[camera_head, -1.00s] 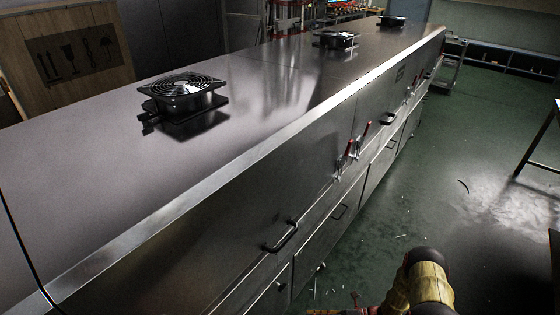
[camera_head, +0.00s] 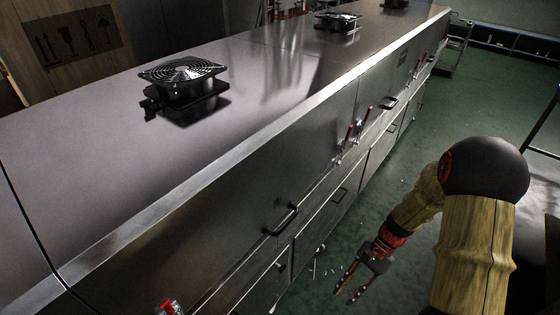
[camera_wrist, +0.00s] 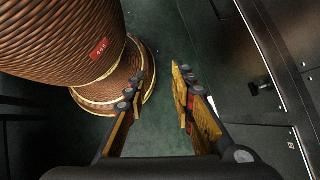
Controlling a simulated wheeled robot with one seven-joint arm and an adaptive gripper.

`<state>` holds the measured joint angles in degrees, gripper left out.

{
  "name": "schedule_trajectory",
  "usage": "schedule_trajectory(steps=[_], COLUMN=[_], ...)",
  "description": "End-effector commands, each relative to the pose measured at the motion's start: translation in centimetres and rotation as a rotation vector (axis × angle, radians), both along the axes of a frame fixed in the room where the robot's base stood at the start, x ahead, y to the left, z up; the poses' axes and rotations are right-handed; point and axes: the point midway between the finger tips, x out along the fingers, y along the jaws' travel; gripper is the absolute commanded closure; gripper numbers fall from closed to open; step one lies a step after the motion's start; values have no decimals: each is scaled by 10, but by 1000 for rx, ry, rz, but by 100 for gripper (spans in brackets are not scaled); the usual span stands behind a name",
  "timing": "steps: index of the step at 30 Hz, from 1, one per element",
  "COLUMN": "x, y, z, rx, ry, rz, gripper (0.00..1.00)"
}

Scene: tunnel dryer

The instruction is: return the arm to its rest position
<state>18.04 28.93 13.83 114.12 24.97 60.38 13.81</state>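My arm shows at the lower right of the head view. My gripper (camera_head: 350,280) hangs below its wrist, pointing down and to the left, beside the dryer's front and above the green floor. In the wrist view the two fingers of my gripper (camera_wrist: 161,80) stand apart with bare floor between them. My gripper is open and empty. It touches nothing that I can see.
The long steel dryer (camera_head: 105,165) runs from the left foreground to the back, with fans (camera_head: 185,82) on top and handles (camera_head: 281,220) and red-gripped latches on its front. Green floor (camera_head: 400,165) is open beside it. A dark table frame (camera_head: 542,120) stands at right.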

Motion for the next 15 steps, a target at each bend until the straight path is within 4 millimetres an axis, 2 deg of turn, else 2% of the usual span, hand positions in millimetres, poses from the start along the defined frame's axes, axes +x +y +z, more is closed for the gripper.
schedule_trajectory(steps=[1,3,15], x=[-2,-6,-33], y=[-2,-7,-20], z=[21,43,163], rx=[-21,-49,-230], ry=[-54,-123,-471], rz=[56,138,525], gripper=[75,75,75])
